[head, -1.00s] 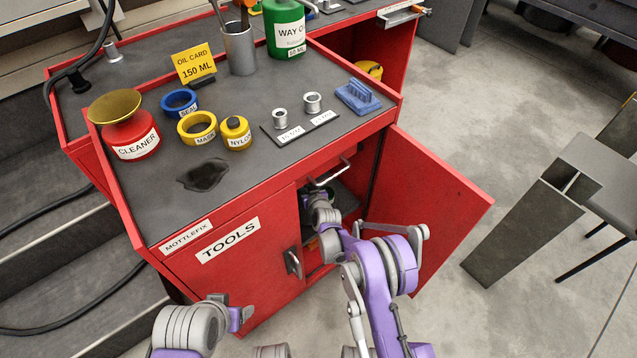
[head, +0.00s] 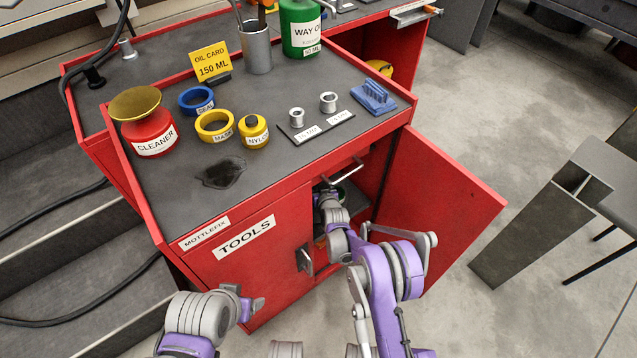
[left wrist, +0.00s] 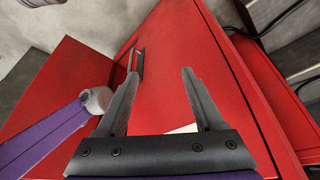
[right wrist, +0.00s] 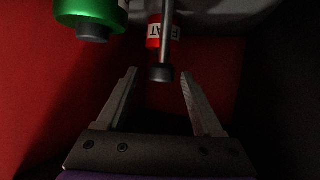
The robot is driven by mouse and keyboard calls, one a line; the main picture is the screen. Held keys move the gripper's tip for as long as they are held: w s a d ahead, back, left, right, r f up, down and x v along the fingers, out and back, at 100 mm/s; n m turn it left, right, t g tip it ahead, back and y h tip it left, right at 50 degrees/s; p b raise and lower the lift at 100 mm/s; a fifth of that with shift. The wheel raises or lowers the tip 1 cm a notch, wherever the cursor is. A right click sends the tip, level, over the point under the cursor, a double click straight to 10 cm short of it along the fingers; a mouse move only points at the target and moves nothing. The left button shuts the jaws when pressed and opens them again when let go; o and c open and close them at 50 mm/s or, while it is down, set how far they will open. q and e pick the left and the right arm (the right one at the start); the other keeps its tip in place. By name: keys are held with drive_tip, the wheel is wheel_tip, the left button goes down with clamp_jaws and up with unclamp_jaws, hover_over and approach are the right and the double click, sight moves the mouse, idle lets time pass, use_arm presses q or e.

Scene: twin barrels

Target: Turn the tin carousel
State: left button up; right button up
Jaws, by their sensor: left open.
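The tin carousel is inside the red cabinet (head: 250,262), mostly hidden in the head view. In the right wrist view I see a green tin (right wrist: 90,15), a red tin (right wrist: 153,32) with a partly hidden white label, and a grey rod with a dark round end (right wrist: 161,73). My right gripper (right wrist: 159,80) is open inside the dark cabinet; the rod's end appears between its fingertips, with gaps on both sides. In the head view its fingers are hidden by the cabinet. My left gripper (head: 250,305) is open and empty outside, before the closed left door; its spread fingers show in the left wrist view (left wrist: 160,78).
The right cabinet door (head: 443,205) stands open beside my right arm. The left door's handle (head: 305,259) is close to that arm.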

drive_tip(key=p+v, duration=0.1)
drive_tip(key=v, duration=0.9)
drive_tip(key=shift+s+p, duration=0.35)
drive_tip(key=shift+p, duration=0.05)
drive_tip(key=shift+r, duration=0.15)
